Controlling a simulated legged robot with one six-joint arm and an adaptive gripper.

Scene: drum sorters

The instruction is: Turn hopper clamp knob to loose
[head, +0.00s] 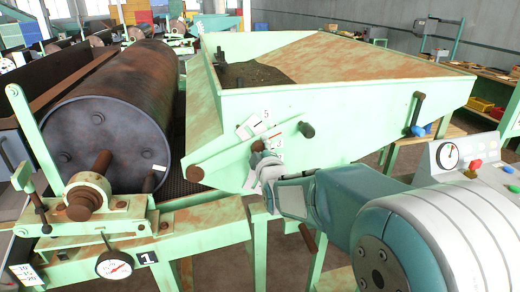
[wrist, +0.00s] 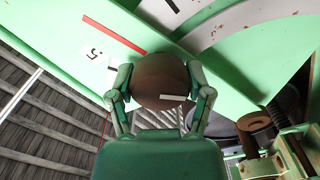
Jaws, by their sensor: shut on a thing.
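The hopper (head: 330,110) is a pale green, rust-stained trough at centre. The brown, round clamp knob (wrist: 160,72) sits on its near panel, with a white mark on its face toward the lower right. My gripper (wrist: 161,84) is shut on the knob, one finger on each side. In the head view, my gripper (head: 262,168) is at the panel's lower left and hides most of the knob.
A large dark drum (head: 110,110) lies left of the hopper. A dark handle (head: 306,129) and a lever (head: 417,112) stick out of the hopper's near wall. A round gauge (head: 114,264) hangs from the green frame at lower left. A control box (head: 460,155) is at right.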

